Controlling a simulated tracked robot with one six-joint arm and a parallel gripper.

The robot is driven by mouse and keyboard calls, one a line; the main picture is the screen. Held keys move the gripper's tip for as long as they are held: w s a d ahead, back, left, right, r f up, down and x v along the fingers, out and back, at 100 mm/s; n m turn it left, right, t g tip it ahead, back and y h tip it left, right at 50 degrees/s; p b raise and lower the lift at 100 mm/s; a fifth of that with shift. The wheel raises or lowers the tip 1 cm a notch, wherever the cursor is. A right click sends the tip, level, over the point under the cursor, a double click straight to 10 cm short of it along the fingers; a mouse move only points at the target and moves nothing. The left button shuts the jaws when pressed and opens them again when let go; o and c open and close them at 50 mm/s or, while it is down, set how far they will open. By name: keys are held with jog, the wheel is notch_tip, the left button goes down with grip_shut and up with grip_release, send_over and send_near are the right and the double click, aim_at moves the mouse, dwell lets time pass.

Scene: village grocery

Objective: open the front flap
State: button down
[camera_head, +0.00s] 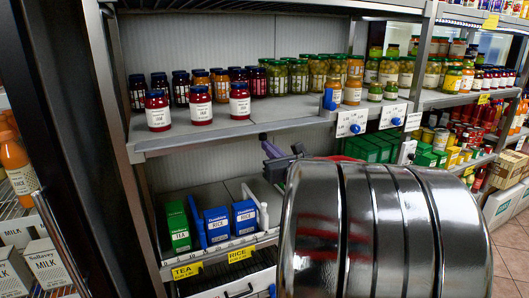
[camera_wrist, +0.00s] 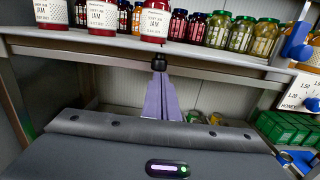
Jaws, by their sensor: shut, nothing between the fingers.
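No part in view is clearly the front flap. A dark ribbed front with a curved black handle (camera_head: 240,292) shows at the bottom of the head view, below the lower shelf; its lower part is cut off, and I cannot tell whether it is the flap. My gripper (camera_head: 264,140) has purple fingers, shut and empty, just below the upper shelf's front edge. In the wrist view my gripper (camera_wrist: 158,70) points away from the camera, its fingers together. A small black round piece shows at the tips, below the shelf edge; I cannot tell whether they touch.
The upper shelf (camera_head: 180,139) carries jam jars (camera_head: 200,106) near its front edge. The lower shelf holds a green tea box (camera_head: 178,228) and blue rice boxes (camera_head: 217,226). A milk rack is left.

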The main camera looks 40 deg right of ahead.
dwell(0.4)
jog(key=s+a+f, duration=0.3)
jog(key=s+f, duration=0.2)
jog(key=s, duration=0.5)
jog(key=shift+a, duration=0.35)
jog(key=shift+w, duration=0.1)
dwell(0.4)
